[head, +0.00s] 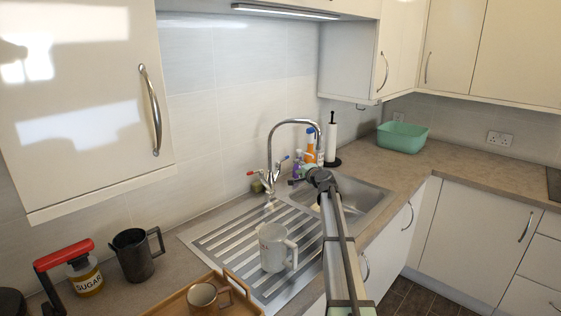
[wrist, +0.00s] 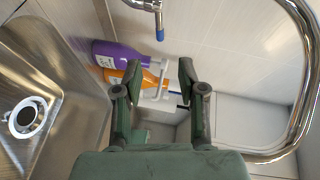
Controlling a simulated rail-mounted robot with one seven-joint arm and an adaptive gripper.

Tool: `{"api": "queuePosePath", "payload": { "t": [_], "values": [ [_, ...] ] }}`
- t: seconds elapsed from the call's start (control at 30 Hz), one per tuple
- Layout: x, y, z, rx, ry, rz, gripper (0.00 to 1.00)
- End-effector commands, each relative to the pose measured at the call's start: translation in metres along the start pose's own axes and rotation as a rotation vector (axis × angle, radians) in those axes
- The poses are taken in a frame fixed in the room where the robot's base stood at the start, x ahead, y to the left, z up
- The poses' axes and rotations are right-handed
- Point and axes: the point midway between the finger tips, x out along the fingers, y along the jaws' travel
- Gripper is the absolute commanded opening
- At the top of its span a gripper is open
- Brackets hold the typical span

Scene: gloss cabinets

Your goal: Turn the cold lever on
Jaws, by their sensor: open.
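The chrome tap (head: 271,150) rises behind the sink with an arched spout. Its cold lever has a blue tip (head: 285,158) on the right side; a red-tipped lever (head: 251,173) is on the left. In the wrist view the blue-tipped cold lever (wrist: 160,33) is at the top centre, beyond my fingertips and apart from them. My gripper (wrist: 160,76) is open with nothing between its fingers. In the head view my gripper (head: 301,177) is over the sink, just right of the tap; its fingers are small there. The spout (wrist: 306,70) curves along the right of the wrist view.
A purple bottle (wrist: 120,53) and an orange bottle (wrist: 122,77) stand behind my fingers. The sink basin (wrist: 62,65) is at left in the wrist view. A white mug (head: 275,248) stands on the drainer (head: 215,240). A green tub (head: 402,138) sits far right.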

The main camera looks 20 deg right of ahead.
Motion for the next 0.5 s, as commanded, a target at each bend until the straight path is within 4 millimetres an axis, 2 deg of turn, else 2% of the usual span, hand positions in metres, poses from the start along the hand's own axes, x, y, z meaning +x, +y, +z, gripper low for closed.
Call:
{"api": "queuePosePath", "payload": {
  "t": [0.03, 0.5],
  "values": [
    [0.011, -0.002, -0.001, 0.001, -0.001, 0.0, 0.4],
    [0.103, -0.003, -0.003, 0.002, 0.001, 0.001, 0.4]
  ]
}}
